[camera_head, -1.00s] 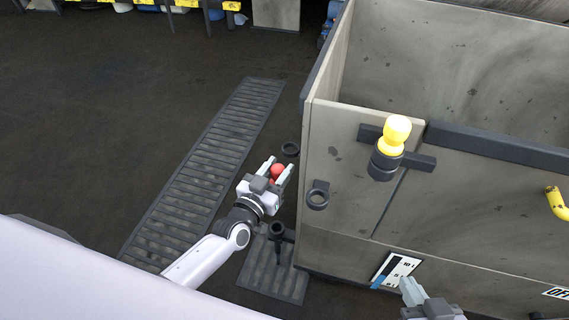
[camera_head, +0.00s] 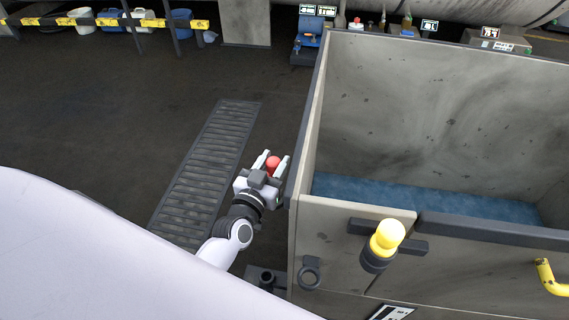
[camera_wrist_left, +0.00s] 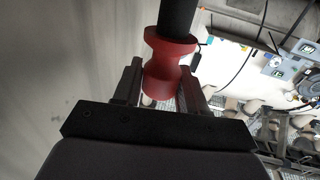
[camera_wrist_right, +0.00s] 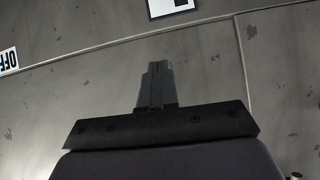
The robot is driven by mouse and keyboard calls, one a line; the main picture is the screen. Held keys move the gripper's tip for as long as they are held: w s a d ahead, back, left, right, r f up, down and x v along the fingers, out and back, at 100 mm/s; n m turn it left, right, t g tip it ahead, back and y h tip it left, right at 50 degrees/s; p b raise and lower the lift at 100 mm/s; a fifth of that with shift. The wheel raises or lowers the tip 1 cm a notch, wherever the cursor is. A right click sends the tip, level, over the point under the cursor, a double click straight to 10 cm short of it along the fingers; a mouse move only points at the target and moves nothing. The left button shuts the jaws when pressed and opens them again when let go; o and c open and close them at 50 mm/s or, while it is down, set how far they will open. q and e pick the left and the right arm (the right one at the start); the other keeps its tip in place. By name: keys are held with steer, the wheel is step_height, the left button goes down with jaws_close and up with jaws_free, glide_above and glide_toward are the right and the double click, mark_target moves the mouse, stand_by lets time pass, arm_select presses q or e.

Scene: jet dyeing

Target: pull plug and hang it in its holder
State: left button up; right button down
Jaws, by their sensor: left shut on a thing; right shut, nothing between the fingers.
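The plug has a red spool-shaped knob (camera_head: 272,163) and a black shaft (camera_wrist_left: 177,16). My left gripper (camera_head: 271,161) is shut on the red knob, beside the tank's left edge. In the left wrist view the red knob (camera_wrist_left: 166,65) sits between the fingers and the black shaft runs off the top; its end is out of view. A dark ring (camera_head: 311,261), which looks like the holder, is fixed on the tank's front face, nearer than the gripper. My right gripper (camera_wrist_right: 157,68) is shut and empty in front of a grey panel; the head view does not show it.
The open grey tank (camera_head: 345,252) holds blue liquid (camera_head: 420,196). A yellow-topped knob (camera_head: 386,238) and a yellow handle (camera_head: 546,277) stick out of its front. A dark pipe (camera_head: 266,276) stands low at its left corner. A floor grate (camera_head: 205,170) and clear floor lie left.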

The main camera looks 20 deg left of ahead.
arm_select(q)
steer(key=shift+w+a+r, duration=0.2)
steer(key=shift+w+r, duration=0.05)
arm_select(e)
steer(key=shift+s+f, duration=0.15)
steer(key=shift+f, duration=0.1)
steer(key=shift+r, duration=0.1)
